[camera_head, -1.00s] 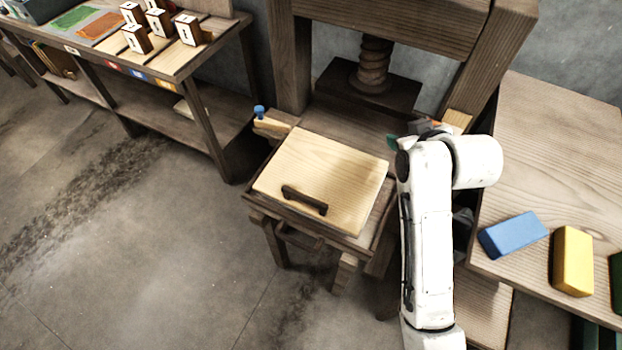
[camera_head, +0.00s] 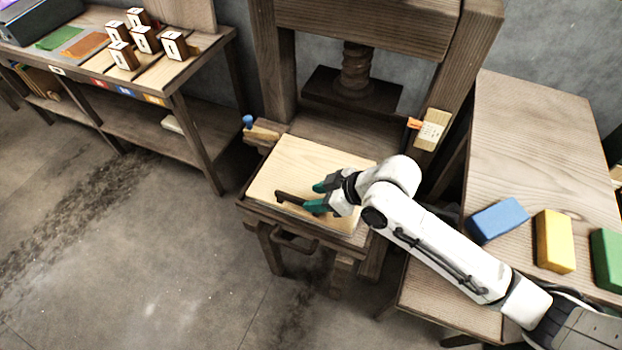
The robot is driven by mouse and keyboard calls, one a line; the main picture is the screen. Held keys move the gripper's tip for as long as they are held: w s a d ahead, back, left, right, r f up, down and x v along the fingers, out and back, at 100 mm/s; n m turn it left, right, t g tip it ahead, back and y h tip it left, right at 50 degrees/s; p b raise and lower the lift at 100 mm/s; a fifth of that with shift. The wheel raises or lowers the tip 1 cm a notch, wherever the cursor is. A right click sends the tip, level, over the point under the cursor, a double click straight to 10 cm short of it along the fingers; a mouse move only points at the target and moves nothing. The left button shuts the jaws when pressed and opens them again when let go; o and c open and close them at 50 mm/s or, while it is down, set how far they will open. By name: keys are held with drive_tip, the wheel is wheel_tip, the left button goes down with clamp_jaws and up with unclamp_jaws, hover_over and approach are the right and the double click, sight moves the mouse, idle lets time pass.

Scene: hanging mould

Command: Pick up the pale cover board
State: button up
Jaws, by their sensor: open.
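The pale cover board (camera_head: 306,160) lies flat on the dark wooden bed of the press in the middle of the view. A dark bar handle (camera_head: 287,199) is fixed near its front edge. My gripper (camera_head: 316,197) is open, with green fingertips, over the front right part of the board by the right end of the handle. My wrist and forearm come in from the right and hide the board's right side and part of the handle. I cannot tell whether the fingers touch the handle.
The wooden press frame (camera_head: 479,50) with its screw (camera_head: 356,68) stands behind the board. A right table (camera_head: 530,140) holds a blue block (camera_head: 498,220), a yellow block (camera_head: 555,241) and a green block (camera_head: 607,258). A left bench (camera_head: 185,70) holds several numbered blocks. The floor at front left is clear.

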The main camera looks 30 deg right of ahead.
sight(300, 200)
drive_tip(key=shift+p+x, duration=0.4)
drive_tip(key=shift+x, duration=3.3)
drive_tip(key=shift+a+r, duration=0.15)
drive_tip(key=shift+r, duration=0.05)
clamp_jaws()
